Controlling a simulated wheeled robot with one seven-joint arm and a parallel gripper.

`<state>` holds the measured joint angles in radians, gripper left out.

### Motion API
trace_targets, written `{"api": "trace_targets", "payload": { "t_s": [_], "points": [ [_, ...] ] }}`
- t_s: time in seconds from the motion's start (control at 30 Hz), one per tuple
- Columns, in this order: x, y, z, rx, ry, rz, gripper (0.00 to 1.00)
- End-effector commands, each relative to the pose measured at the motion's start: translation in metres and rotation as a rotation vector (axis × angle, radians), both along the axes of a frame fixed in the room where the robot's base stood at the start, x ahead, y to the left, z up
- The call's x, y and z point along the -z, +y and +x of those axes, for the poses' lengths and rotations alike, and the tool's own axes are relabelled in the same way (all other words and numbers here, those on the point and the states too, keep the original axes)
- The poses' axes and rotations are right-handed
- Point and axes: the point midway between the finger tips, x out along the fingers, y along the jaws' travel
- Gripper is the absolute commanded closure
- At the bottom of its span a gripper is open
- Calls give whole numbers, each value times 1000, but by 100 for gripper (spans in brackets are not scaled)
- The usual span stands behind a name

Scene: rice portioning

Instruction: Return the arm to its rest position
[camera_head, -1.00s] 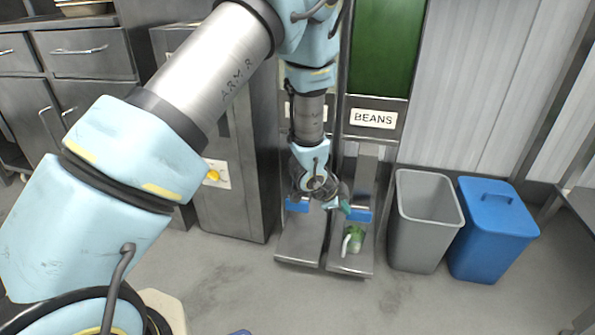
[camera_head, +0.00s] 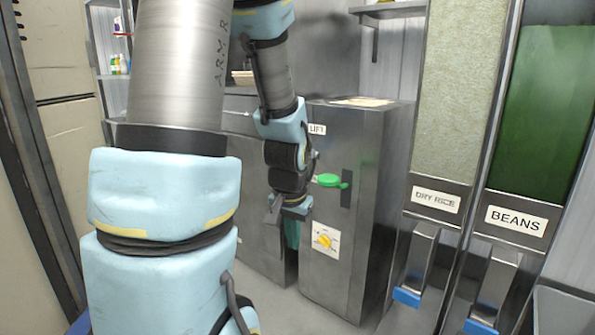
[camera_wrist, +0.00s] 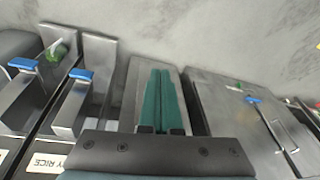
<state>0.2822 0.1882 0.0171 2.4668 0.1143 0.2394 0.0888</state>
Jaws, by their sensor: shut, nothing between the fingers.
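My gripper (camera_head: 292,240) hangs at the end of my arm in the head view, pointing down in front of the grey metal cabinets. Its teal fingers lie side by side, shut and empty; they also show in the wrist view (camera_wrist: 161,75). In the head view the arm is bent, with the forearm hanging down and the wrist just left of a cabinet (camera_head: 355,240) with a yellow knob and a green handle. In the head view the fingertips appear beside that cabinet; I cannot tell their exact distance from it.
The dry rice dispenser (camera_head: 445,100) and the beans dispenser (camera_head: 548,110), with blue levers, stand to the right. Bare grey floor (camera_wrist: 225,35) lies beyond the fingers.

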Motion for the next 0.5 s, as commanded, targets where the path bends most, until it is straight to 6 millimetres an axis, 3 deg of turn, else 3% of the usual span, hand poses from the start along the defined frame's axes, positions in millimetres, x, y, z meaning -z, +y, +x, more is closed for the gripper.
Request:
{"api": "trace_targets", "payload": {
  "t_s": [0.1,0.27,0.3,0.5],
  "points": [
    [-14,33,-27,-176,52,-23,100],
    [-27,62,-64,-382,121,-57,100],
    [-41,59,-61,-368,121,-53,100],
    [-76,58,-60,-360,120,-52,100]
  ]
}}
